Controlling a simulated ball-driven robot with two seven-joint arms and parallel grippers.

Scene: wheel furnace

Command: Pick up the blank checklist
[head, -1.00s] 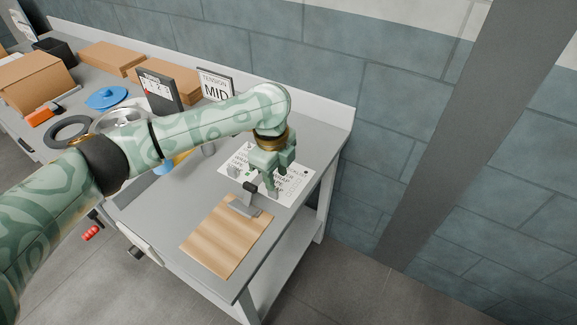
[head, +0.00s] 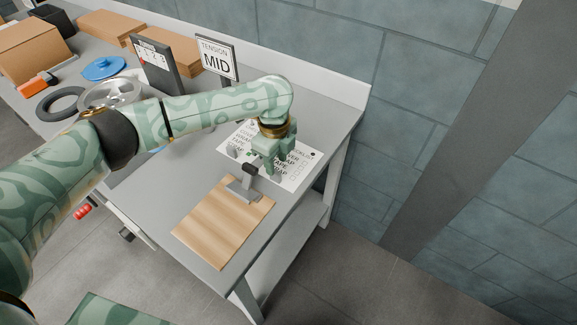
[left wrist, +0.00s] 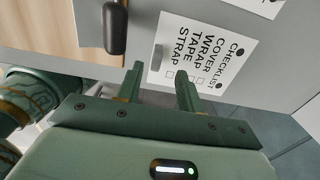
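A white checklist sheet (head: 299,166) lies on the grey table, printed with cover, wrap, tape and strap. In the left wrist view this checklist (left wrist: 207,48) shows small boxes that look empty. A second white sheet (head: 238,135) lies to its left, partly hidden by my gripper. It seems to bear a green mark. My left gripper (head: 260,163) points down over the sheets. In the left wrist view its two fingers (left wrist: 159,71) are apart with nothing between them, near the checklist's edge. I cannot tell its exact height. My right gripper is not in view.
A MID tension sign (head: 216,62) and a dark numbered panel (head: 156,65) stand behind. A metal wheel (head: 105,94) and cardboard boxes (head: 107,27) are at the left.

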